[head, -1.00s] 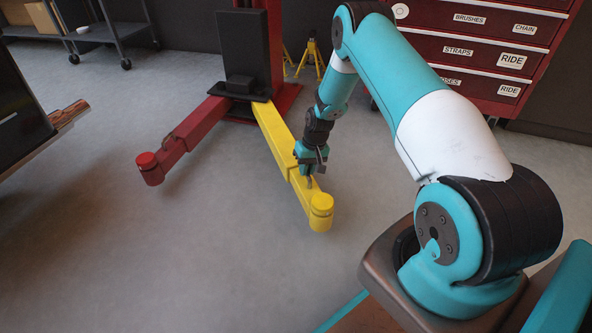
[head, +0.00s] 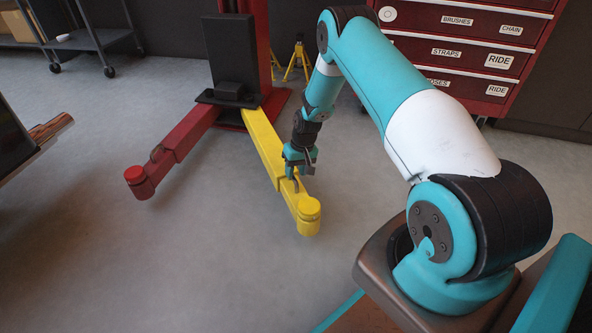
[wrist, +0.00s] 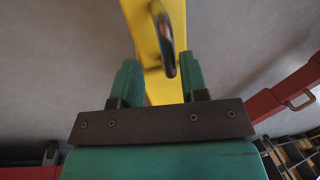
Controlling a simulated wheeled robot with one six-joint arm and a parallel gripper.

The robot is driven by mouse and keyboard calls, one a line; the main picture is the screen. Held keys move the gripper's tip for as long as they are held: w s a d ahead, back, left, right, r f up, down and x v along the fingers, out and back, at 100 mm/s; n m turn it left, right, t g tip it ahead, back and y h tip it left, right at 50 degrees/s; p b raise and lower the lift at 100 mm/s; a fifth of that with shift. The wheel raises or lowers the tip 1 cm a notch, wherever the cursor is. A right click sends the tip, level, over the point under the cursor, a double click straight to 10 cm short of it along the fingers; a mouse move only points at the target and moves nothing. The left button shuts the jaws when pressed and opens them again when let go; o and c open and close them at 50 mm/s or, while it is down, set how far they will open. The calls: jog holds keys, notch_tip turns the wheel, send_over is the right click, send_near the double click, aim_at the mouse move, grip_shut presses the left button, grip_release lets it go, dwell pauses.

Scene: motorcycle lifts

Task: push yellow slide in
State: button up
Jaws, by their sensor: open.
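The yellow slide (head: 302,208), with a round pad at its tip, sticks out of the yellow lift arm (head: 264,142) toward me. A dark curved handle (wrist: 164,38) stands on the slide in the wrist view. My gripper (head: 295,176) is over the slide, close to the handle. In the wrist view my gripper (wrist: 163,84) is open, with one green finger on each side of the yellow bar and the handle in line with the gap. I cannot tell whether a finger touches the handle.
A red lift arm (head: 175,145) spreads left from the red post (head: 262,50). A red drawer cabinet (head: 465,55) stands behind my arm at the back right. Yellow stands (head: 299,58) are behind the post. The floor left of the yellow arm is open.

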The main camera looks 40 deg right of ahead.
jog(key=d+r+p, duration=0.3)
jog(key=r+p, duration=0.5)
jog(key=r, duration=0.8)
jog(key=shift+s+r, duration=0.4)
jog(key=shift+r, duration=0.1)
jog(key=s+a+r+n+p, duration=0.1)
jog(key=s+a+r+n, duration=0.15)
jog(key=a+r, duration=0.85)
jog(key=s+a+r+n+p, duration=0.25)
jog(key=a+r, duration=0.55)
jog(key=r, duration=0.4)
jog(key=s+a+r+n+y+p, duration=0.15)
jog(key=s+a+r, duration=0.25)
jog(key=s, duration=0.4)
jog(key=s+a+r+n, duration=0.2)
jog(key=s+a+r, duration=0.2)
jog(key=s, duration=0.4)
jog(key=s+a+r+n+y, duration=0.1)
jog(key=s+a+r+n, duration=0.1)
jog(key=s+a+r, duration=0.45)
notch_tip(320, 180, up, 36)
jog(key=s+d+p, duration=0.2)
jog(key=p, duration=3.6)
jog(key=shift+d+g, duration=0.3)
jog(key=shift+d, duration=0.05)
